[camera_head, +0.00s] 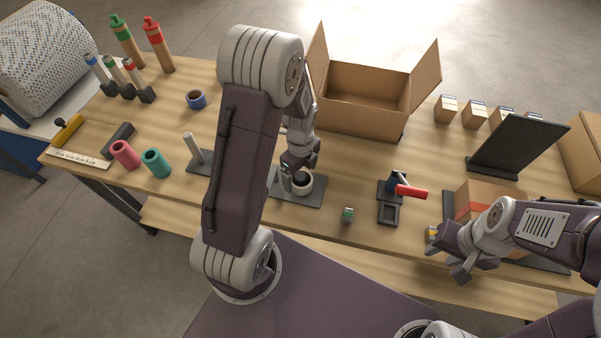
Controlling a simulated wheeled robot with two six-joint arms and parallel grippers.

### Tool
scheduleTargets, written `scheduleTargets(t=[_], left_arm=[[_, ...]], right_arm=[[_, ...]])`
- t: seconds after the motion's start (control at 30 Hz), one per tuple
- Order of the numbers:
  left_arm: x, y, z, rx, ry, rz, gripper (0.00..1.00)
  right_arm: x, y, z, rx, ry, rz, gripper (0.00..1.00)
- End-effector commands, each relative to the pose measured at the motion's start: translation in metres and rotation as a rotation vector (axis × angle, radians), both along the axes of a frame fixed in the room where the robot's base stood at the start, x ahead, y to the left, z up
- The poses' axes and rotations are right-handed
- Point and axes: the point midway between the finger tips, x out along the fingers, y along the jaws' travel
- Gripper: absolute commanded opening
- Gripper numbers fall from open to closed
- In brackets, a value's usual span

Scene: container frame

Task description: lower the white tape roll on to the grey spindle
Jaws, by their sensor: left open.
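The white tape roll (303,186) sits low on a dark rectangular plate (311,199) near the middle of the table, with a dark centre showing in its top. My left gripper (291,182) is open and reaches down close beside the roll's left side; whether it touches is too small to tell. A light grey upright post (193,148), which looks like the grey spindle, stands on a dark base left of my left arm. That arm partly hides the base. My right gripper (447,262) is at the table's front edge on the right, its fingers apart and nothing visible between them.
A blue tape roll (196,99) lies behind the post. An open cardboard box (363,99) is behind. A red-handled tool (409,191) and a small green item (347,215) lie right of the plate.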

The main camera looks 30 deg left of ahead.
Motion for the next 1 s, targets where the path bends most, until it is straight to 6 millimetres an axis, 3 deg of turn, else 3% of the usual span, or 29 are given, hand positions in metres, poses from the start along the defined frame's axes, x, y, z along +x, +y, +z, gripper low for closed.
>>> scheduleTargets(t=[0.17, 0.5, 0.67, 1.0], left_arm=[[0.001, 0.000, 0.014, 0.001, -0.004, 0.000, 0.89], [0.001, 0.000, 0.082, 0.000, -0.004, 0.000, 0.89], [0.000, 0.000, 0.091, 0.000, 0.000, 0.000, 0.89], [0.000, 0.000, 0.091, 0.000, 0.000, 0.000, 0.89]], right_arm=[[0.000, 0.000, 0.001, 0.000, 0.000, 0.000, 0.36], [0.000, 0.000, 0.003, 0.000, 0.000, 0.000, 0.36], [0.000, 0.000, 0.003, 0.000, 0.000, 0.000, 0.36], [0.000, 0.000, 0.003, 0.000, 0.000, 0.000, 0.36]])
